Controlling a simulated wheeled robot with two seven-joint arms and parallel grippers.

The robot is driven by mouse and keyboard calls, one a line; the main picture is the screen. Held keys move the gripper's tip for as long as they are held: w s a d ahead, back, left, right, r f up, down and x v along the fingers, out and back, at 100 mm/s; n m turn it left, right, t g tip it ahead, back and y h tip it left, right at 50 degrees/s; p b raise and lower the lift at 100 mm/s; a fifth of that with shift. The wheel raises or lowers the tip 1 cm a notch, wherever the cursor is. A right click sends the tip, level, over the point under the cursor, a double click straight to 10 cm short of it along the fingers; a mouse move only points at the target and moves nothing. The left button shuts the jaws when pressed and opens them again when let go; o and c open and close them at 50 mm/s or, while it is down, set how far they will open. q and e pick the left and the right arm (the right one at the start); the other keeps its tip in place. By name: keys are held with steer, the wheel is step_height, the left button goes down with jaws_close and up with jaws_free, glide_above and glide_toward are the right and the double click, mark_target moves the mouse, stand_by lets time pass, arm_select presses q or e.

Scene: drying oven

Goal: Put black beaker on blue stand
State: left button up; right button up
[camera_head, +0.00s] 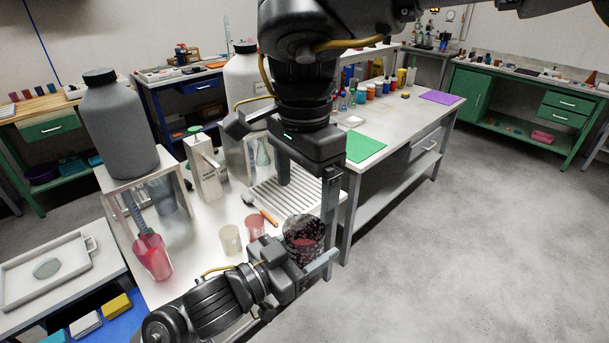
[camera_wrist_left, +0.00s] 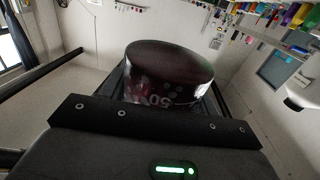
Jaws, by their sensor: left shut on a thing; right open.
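The black beaker (camera_head: 304,238) is dark and see-through, with a reddish tint and pale markings. My left gripper (camera_head: 308,260) is shut on it at the front right corner of the white bench. The beaker looks upright in the head view. In the left wrist view, the beaker (camera_wrist_left: 168,75) fills the space between the fingers, and part of a printed number shows. My right gripper (camera_head: 306,182) points down above the slatted rack, behind and above the beaker. Its fingers are apart and nothing shows between them. I cannot make out a blue stand for certain.
A slatted white rack (camera_head: 272,197), a clear pinkish beaker (camera_head: 255,227), a cream beaker (camera_head: 230,240) and an orange-handled brush (camera_head: 268,216) are on the bench. A red container (camera_head: 152,258) stands left. A blue surface (camera_head: 118,323) holds coloured blocks. Floor at right is clear.

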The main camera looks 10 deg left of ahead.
mark_target(304, 233)
step_height(304, 233, down, 10)
steer(key=shift+f, duration=0.15)
stand_by(0.4)
steer(key=c, duration=1)
arm_select(q)
steer(key=o, duration=1.1)
arm_select(e)
steer(key=shift+c, duration=0.8)
arm_select(q)
steer(key=shift+o, duration=0.2)
